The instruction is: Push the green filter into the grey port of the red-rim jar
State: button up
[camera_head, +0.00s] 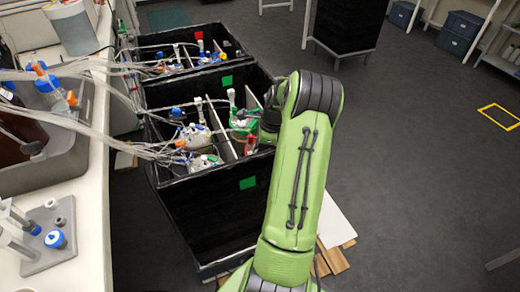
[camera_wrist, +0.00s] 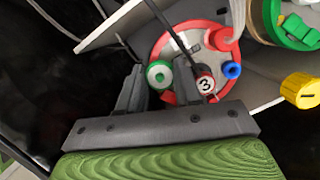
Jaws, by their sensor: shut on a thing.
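The green filter (camera_wrist: 158,75), a green ring with a white centre, sits between the two fingers of my gripper (camera_wrist: 161,82) in the wrist view. My gripper is shut on it. The red-rim jar (camera_wrist: 164,41) is seen from above just beyond the fingers, and the filter overlaps its left side. The grey port cannot be made out; the filter and fingers may hide it. Whether the filter touches the port cannot be told. In the head view my arm reaches over the front black box, and red parts (camera_head: 250,144) show beside it; the filter is hidden there.
On the jar's lid are a red port (camera_wrist: 223,39), a blue port (camera_wrist: 232,70) and a round piece marked 3 (camera_wrist: 205,85). A dark tube crosses above it. White dividers (camera_wrist: 108,25) stand close by. A yellow cap (camera_wrist: 301,90) and a green-topped jar (camera_wrist: 293,32) are at right.

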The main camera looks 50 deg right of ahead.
jog(key=shift+f, duration=0.4)
jog(key=o, duration=1.1)
jog(key=shift+o, duration=0.2)
jog(key=shift+r, duration=0.1)
